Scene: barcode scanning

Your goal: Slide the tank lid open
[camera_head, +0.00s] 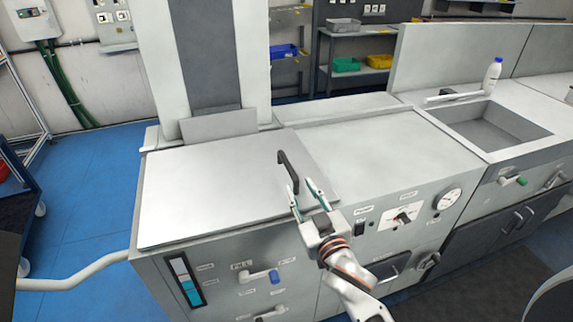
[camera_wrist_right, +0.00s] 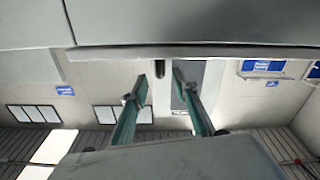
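The tank lid (camera_head: 215,185) is a flat pale grey plate covering the left part of the machine top in the head view. Its black bar handle (camera_head: 288,170) stands near the lid's right edge. My right gripper (camera_head: 301,186) is at the front of the handle, with its two fingers spread and pointing toward it. In the right wrist view the open fingers (camera_wrist_right: 160,78) have a dark rounded piece between them, seemingly the handle's end; contact cannot be told. The tank's inside is hidden. My left gripper is not in view.
A flat worktop (camera_head: 390,145) lies right of the lid. Farther right are a sink (camera_head: 490,125) and a white bottle (camera_head: 493,75). A tall column (camera_head: 205,60) stands behind the lid. The front panel carries a gauge (camera_head: 449,199) and valve handles (camera_head: 260,276).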

